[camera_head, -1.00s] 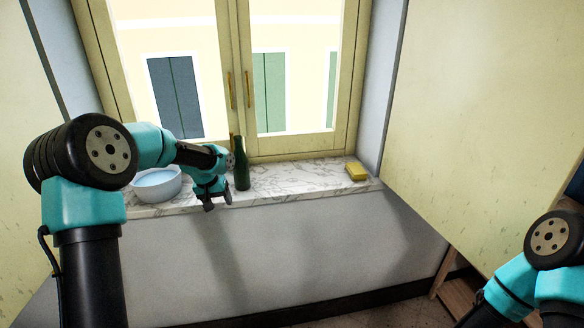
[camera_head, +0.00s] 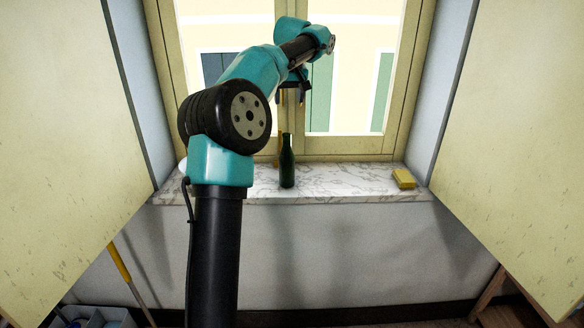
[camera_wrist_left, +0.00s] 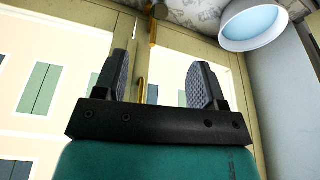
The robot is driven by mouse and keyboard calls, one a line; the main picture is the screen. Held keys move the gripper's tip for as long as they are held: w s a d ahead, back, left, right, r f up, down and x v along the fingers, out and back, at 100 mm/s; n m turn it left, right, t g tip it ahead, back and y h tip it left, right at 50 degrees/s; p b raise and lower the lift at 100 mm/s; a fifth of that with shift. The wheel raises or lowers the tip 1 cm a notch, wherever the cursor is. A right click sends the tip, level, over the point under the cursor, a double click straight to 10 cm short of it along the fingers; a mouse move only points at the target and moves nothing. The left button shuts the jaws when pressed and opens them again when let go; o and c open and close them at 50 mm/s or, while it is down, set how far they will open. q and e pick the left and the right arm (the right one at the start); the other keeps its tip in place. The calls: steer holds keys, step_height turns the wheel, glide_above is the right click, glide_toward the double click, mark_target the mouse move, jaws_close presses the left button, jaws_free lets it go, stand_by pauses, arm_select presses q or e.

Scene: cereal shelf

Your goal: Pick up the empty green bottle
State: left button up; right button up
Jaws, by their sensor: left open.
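The green bottle (camera_head: 287,165) is dark and stands upright on the marble sill (camera_head: 340,183) in front of the window. My left gripper (camera_head: 294,93) is raised above the bottle, in front of the window, and is apart from it. In the left wrist view, the two fingers of my left gripper (camera_wrist_left: 160,64) are spread with nothing between them but the window behind. I cannot clearly make out the bottle in that view. My right gripper is not in view.
A pale bowl with light blue inside (camera_wrist_left: 252,22) shows in the left wrist view; my left arm mostly hides it in the head view. A yellow sponge (camera_head: 403,178) lies at the sill's right end. Open shutters (camera_head: 60,140) flank the window.

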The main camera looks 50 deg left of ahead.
mark_target(287, 135)
arm_select(q)
steer(key=x, duration=1.2)
steer(key=shift+f, duration=0.2)
steer(key=shift+f, duration=0.1)
steer(key=shift+x, duration=2.5)
steer(key=shift+c, duration=0.5)
jaws_close()
